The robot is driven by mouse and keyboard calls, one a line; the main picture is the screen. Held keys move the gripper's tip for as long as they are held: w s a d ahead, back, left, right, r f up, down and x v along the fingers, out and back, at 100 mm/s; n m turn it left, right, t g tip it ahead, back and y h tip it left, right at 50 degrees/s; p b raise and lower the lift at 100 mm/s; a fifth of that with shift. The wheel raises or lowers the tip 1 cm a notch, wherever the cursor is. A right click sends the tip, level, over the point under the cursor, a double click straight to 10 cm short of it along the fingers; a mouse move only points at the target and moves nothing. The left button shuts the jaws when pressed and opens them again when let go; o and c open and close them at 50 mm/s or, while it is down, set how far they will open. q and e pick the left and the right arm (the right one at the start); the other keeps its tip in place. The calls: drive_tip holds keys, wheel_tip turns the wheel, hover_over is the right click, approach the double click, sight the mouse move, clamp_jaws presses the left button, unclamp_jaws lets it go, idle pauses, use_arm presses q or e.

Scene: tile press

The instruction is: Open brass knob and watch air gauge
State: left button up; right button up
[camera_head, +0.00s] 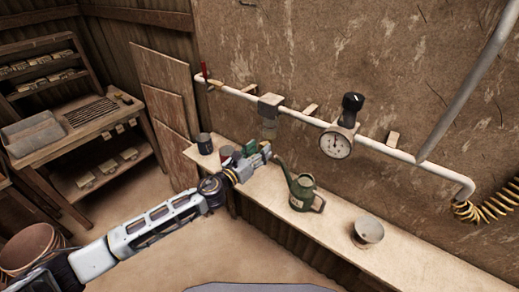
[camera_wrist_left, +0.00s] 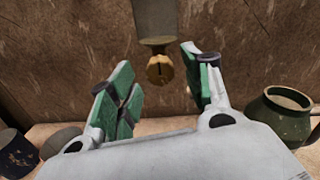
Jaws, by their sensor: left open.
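The brass knob (camera_wrist_left: 160,70) shows in the left wrist view, slotted and gold, under a grey filter bowl, between and beyond my fingertips. In the head view the filter unit (camera_head: 269,107) hangs on the white pipe, and I cannot make out the knob there. The air gauge (camera_head: 336,143) has a round white dial with a dark needle and sits on the pipe under a black regulator knob (camera_head: 352,101). My left gripper (camera_head: 257,150), with green pads, is below the filter; in the left wrist view (camera_wrist_left: 160,88) it is open and empty. My right gripper is not in view.
A green watering can (camera_head: 302,193) stands on the bench (camera_head: 340,221), close right of my left gripper. A dark mug (camera_head: 204,143) is to its left and a metal funnel-like dish (camera_head: 368,231) farther right. A red-handled valve (camera_head: 204,70) is at the pipe's left end.

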use_arm(q)
drive_tip(key=shift+w+d, duration=0.2)
drive_tip(key=shift+w, duration=0.1)
drive_tip(key=c, duration=1)
drive_tip(key=shift+c, duration=0.2)
